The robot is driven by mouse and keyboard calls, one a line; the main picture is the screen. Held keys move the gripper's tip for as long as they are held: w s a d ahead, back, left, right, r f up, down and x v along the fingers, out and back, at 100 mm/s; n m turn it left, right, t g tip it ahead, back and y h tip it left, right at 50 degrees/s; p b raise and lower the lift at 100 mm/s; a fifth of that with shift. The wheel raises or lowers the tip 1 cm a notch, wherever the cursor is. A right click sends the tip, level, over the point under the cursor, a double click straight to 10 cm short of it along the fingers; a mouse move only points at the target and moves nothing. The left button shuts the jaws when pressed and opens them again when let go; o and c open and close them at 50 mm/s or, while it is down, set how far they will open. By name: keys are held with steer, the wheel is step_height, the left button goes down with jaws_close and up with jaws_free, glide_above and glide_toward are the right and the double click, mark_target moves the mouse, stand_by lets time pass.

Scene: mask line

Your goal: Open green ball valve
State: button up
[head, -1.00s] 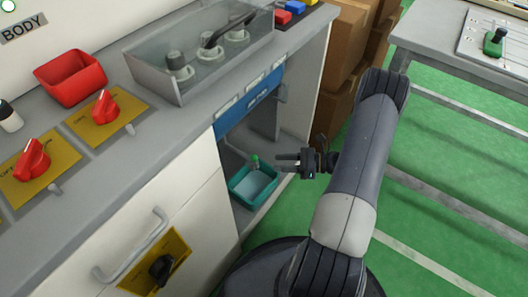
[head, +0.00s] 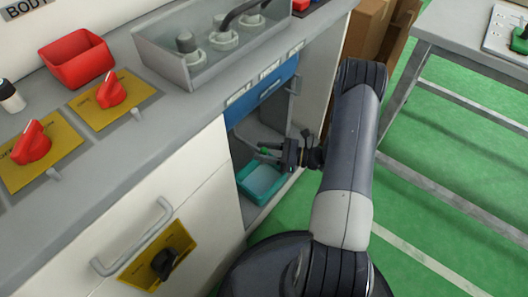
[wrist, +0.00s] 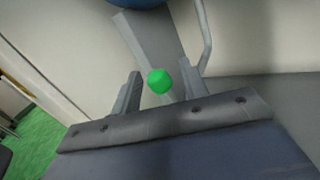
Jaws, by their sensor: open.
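A small green handle (head: 264,151), which looks like the green valve, is inside the open lower cabinet, above a teal basin (head: 246,190). My gripper (head: 272,153) is at the cabinet opening with its fingers pointing left at the green handle. The valve's body and pipe are mostly hidden.
A blue panel (head: 262,100) hangs over the cabinet opening, with a grey bar beside it. The counter holds red knobs on yellow plates (head: 110,91) and a red bin (head: 77,58). Another green-handled device (head: 520,40) stands on the right table. Green floor lies open at right.

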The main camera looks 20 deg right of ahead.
steer(key=shift+w+a, duration=0.1)
steer(key=shift+a, duration=0.05)
jaws_close()
stand_by(0.4)
